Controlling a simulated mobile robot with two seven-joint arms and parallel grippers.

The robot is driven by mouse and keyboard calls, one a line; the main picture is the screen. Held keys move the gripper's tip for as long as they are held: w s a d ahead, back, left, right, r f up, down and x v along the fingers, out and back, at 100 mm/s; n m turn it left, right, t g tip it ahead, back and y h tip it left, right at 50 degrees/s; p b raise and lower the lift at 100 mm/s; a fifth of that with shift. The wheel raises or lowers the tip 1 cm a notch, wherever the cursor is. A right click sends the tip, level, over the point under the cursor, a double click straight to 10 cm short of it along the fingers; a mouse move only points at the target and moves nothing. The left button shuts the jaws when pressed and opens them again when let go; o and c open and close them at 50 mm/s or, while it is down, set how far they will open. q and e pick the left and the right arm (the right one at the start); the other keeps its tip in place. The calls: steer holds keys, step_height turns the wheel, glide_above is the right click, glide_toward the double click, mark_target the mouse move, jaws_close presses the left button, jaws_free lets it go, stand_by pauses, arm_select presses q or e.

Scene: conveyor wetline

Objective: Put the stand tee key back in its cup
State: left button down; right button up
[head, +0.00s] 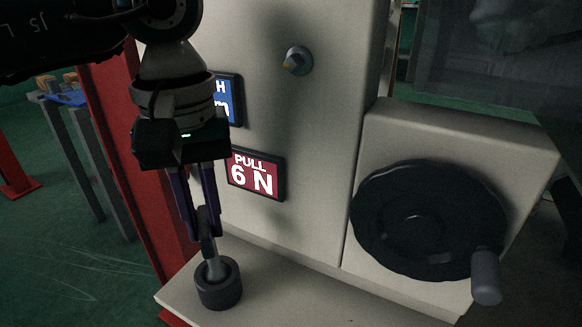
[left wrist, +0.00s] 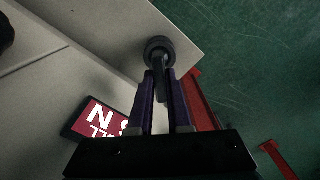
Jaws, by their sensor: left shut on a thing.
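The stand tee key (head: 207,243) is a thin grey metal tool, held nearly upright between the purple fingers of my left gripper (head: 205,218). The key also shows between the fingers in the left wrist view (left wrist: 160,88). Its wider lower end is at the mouth of the dark round cup (head: 218,293) and appears to be inside it; how deep it sits is hidden. The cup stands on a pale ledge and also shows beyond the fingertips in the left wrist view (left wrist: 159,43). My left gripper is shut on the key above the cup. My right gripper is not in view.
The pale ledge (head: 265,300) juts from the pale machine housing (head: 300,130). A red sign reading PULL 6 N (head: 256,174), a blue sign (head: 228,98) and a small knob (head: 297,60) are close behind. A black handwheel (head: 420,215) is at the right. A red post (head: 120,140) stands left.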

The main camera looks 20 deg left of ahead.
arm_select(q)
steer(key=shift+f+b, duration=0.95)
steer(key=shift+f, duration=0.2)
steer(key=c, duration=0.8)
jaws_free()
steer(key=shift+r, duration=0.15)
step_height(320, 180, up, 9)
steer(key=p, duration=0.3)
steer(key=shift+f, duration=0.2)
steer(key=shift+r+p, duration=0.4)
steer(key=shift+r, duration=0.2)
